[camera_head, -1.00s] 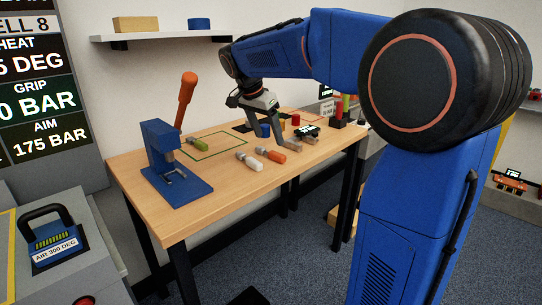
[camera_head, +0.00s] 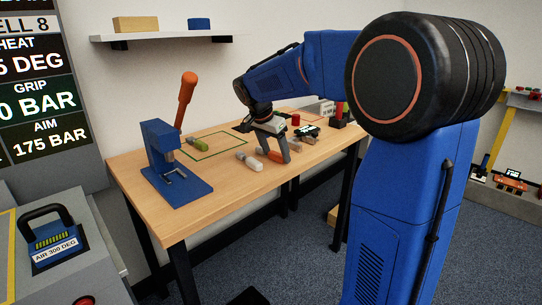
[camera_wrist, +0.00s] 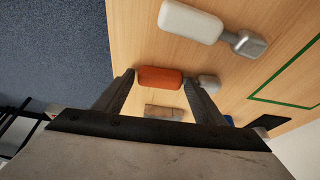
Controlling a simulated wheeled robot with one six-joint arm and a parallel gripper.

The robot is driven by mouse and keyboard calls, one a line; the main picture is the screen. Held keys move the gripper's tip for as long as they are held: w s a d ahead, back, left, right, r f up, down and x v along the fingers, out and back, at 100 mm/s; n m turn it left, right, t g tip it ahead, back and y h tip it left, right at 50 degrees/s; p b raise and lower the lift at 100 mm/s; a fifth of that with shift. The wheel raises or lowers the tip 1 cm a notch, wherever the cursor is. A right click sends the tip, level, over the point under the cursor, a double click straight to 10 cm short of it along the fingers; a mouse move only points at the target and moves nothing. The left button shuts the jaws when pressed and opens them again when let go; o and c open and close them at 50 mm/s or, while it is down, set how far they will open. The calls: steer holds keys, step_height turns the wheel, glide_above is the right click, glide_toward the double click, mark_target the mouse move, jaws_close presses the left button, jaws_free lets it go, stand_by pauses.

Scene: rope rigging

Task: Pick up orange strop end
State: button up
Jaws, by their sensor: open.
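The orange strop end (camera_head: 275,157) lies on the wooden table and is partly hidden by my gripper in the head view. In the wrist view its orange body (camera_wrist: 160,77) shows between the two fingertips, with a grey end piece (camera_wrist: 208,83) to the right, past the right finger. My gripper (camera_wrist: 158,79) is open and points down over it, one finger at each end of the orange body. It also shows in the head view (camera_head: 277,154). I cannot tell whether the fingers touch it.
A blue press (camera_head: 165,160) with an orange lever stands at the table's left. A red piece (camera_head: 295,119) and a black device (camera_head: 308,130) lie behind my gripper.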

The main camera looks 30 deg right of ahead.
steer(key=c, duration=0.9)
